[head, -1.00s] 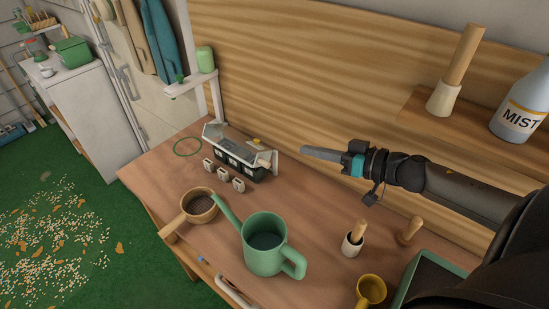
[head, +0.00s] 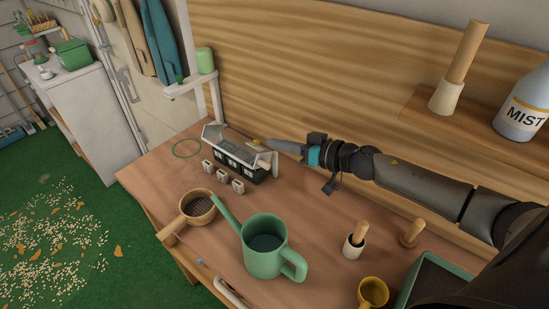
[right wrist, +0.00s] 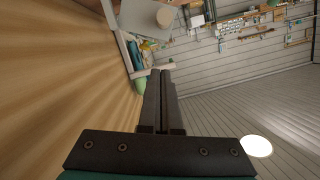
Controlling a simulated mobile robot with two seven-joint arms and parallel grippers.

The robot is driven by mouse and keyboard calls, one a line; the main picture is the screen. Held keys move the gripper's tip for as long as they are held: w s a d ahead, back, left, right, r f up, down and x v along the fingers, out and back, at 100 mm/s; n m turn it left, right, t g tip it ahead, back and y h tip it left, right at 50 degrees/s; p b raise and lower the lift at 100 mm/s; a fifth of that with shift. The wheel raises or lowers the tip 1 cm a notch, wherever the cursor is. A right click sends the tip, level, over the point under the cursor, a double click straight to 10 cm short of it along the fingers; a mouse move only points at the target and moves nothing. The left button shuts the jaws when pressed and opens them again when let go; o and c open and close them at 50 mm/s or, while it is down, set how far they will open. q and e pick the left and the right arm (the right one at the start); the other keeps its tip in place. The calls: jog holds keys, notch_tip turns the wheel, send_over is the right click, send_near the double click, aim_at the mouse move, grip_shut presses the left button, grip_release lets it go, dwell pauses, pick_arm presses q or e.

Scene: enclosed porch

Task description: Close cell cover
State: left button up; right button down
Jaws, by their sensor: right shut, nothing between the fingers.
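A small black cell tray (head: 232,162) sits on the workbench in the head view, left of centre. Its clear, pale-edged cover (head: 213,131) appears raised along the far side; its exact angle is hard to tell. My right gripper (head: 271,143) is shut and empty, pointing left, with its tips near the far right end of the tray and cover. I cannot tell whether the tips touch the cover. In the right wrist view, the shut fingers (right wrist: 160,75) show nothing between them, and the tray is not visible. My left gripper is not in view.
Several small pale blocks (head: 223,178) stand in front of the tray. A wooden back panel (head: 300,70) rises behind.

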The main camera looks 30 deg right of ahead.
aim_at(267, 164)
jog(key=shift+s+a+f+b, duration=0.1)
jog(key=shift+a+f+b, duration=0.15)
jog(key=shift+f, duration=0.4)
jog(key=shift+a+f+b, duration=0.2)
jog(key=shift+f, duration=0.45)
jog(key=shift+s+a+f+b, duration=0.1)
jog(key=shift+a+f+b, duration=0.15)
jog(key=shift+f, duration=0.4)
jog(key=shift+s+a+f+n+p, duration=0.2)
jog(key=shift+n+p, duration=0.4)
jog(key=shift+p, duration=0.45)
jog(key=shift+a+f+n+h+p, duration=0.3)
jog(key=shift+f+n+h+p, duration=0.2)
jog(key=shift+f+n+p, duration=0.25)
jog(key=shift+a+f+n, duration=0.1)
jog(key=shift+f+n, duration=0.15)
jog(key=shift+f, duration=0.1)
jog(key=shift+s, duration=0.1)
